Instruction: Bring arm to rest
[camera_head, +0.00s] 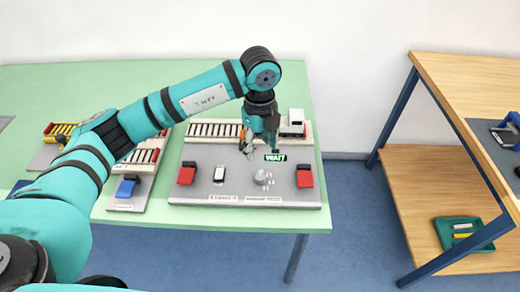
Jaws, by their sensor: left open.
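My left arm comes in from the left and reaches across the green table (100,76). Its gripper (261,152) points down over the back part of a grey panel (230,188), and it is open. Something small and orange shows beside the left finger, partly hidden by the gripper. A dark sign with green letters reading "WAIT" (275,157) is just beside the fingertips. I cannot tell whether the gripper touches anything there. My right gripper is not in view.
The panel carries red pieces (305,178), a white switch (219,174) and a grey knob (263,178). A rail track (212,130) and a white vehicle (294,125) lie behind. A wooden shelf unit (430,165) with a green tray (441,233) stands right, across a floor gap.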

